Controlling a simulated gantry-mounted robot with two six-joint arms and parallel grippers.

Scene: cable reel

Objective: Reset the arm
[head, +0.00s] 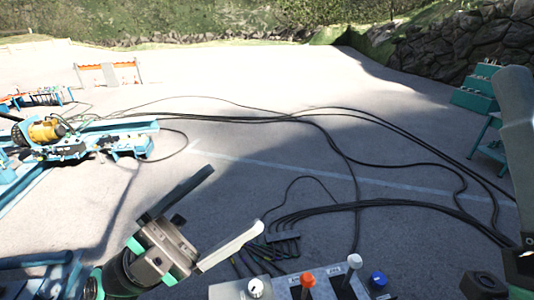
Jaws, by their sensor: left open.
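My left gripper (236,197) is at the lower left of the head view. Its two pale and dark fingers are spread wide, with nothing between them. It is above the paved ground, left of a grey control box (228,291) at the bottom edge. The box carries a white knob (256,288), a red-orange knob (307,279), a white-topped lever (354,262) and a blue knob (377,280). A grey link and dark parts at the right edge look like my right arm. No right gripper fingers show.
Black cables (360,204) run over the pavement from the box to the left and right. A blue machine with a yellow motor (46,131) stands at the left. The middle pavement is otherwise open.

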